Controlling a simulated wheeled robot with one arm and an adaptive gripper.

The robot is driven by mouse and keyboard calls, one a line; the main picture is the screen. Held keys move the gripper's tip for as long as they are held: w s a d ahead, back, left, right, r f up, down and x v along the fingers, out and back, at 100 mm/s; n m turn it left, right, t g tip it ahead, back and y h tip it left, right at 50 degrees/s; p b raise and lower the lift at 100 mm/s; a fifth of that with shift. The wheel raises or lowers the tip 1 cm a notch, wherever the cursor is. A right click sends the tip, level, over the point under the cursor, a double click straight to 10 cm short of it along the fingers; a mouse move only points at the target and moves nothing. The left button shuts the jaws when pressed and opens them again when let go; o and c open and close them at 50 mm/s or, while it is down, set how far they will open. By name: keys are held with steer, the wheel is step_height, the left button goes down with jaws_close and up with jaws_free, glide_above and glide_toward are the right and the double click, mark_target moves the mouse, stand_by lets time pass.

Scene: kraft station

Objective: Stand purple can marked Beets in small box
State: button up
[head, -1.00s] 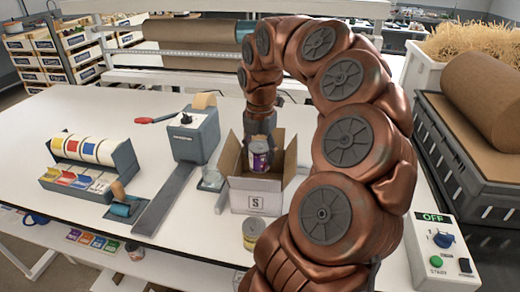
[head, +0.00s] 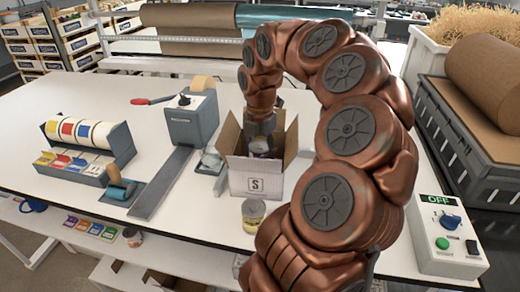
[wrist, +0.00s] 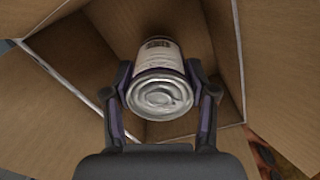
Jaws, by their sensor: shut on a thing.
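My gripper (head: 262,136) points down into the box and is shut on the can. In the wrist view, the two fingers grip the can (wrist: 158,75) at its sides, near its silver end. The cardboard walls of the box (wrist: 75,60) surround it. Whether the can touches the box floor cannot be told. The Beets marking cannot be read.
A yellow-labelled can (head: 253,214) stands just in front of the box. A grey tape dispenser (head: 192,120) and a rack of coloured rolls (head: 88,148) stand to the left. A control box (head: 446,238) is at the right. The table's left rear is clear.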

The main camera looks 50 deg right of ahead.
steer(key=shift+f+b, duration=0.7)
steer(key=shift+f, duration=0.75)
steer(key=o, duration=1.3)
steer(key=shift+o, duration=0.2)
step_height(320, 180, up, 16)
steer(key=p, duration=0.9)
steer(key=shift+p, duration=0.35)
